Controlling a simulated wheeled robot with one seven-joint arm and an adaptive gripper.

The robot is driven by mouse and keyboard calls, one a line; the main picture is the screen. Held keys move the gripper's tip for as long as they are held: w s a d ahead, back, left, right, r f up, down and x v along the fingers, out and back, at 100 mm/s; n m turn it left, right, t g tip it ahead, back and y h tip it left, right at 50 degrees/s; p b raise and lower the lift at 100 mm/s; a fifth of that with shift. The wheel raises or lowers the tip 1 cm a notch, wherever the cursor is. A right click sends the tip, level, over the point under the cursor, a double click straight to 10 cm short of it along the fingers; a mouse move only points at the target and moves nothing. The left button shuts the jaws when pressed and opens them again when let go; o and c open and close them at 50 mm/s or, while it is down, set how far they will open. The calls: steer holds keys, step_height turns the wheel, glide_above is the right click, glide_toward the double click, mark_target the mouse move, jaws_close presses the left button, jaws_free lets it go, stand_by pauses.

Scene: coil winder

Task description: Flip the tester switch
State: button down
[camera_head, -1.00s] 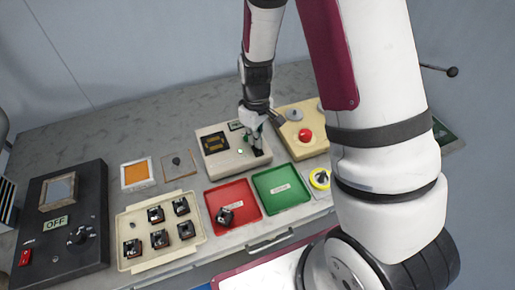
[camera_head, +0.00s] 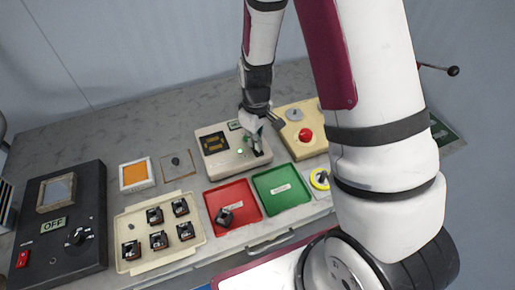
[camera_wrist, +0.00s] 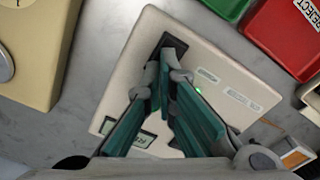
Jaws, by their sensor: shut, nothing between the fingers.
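The tester (camera_head: 213,163) is a pale box on the bench, with a dark display window and a lit green light. It also shows beneath my gripper in the wrist view (camera_wrist: 138,52). Its switch sits in a dark plate (camera_head: 259,154) at the right of its top face. This plate shows in the wrist view (camera_wrist: 175,44) just beyond my fingertips. My gripper (camera_wrist: 166,72) is shut and empty, its teal fingers converging at the switch plate. The fingers partly hide the switch; I cannot tell its position or whether they touch it.
A yellowish box with a red button (camera_head: 305,135) stands right of the tester. A red tray (camera_head: 217,197) and a green tray (camera_head: 280,188) lie in front. A cream tray (camera_head: 130,226) holds several dark parts at left, beside a black panel (camera_head: 85,190).

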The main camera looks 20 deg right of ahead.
steer(key=shift+r+p, duration=1.75)
steer(key=shift+r, duration=1.75)
step_height(320, 180, up, 11)
steer(key=m+t, duration=0.1)
glide_above(258, 153)
steer(key=s+r+m+t, duration=0.4)
steer(key=s+r+m, duration=0.1)
steer(key=s+r, duration=1.2)
steer(key=shift+s+d+r, duration=0.25)
steer(key=shift+s+r, duration=0.1)
steer(key=shift+s, duration=0.85)
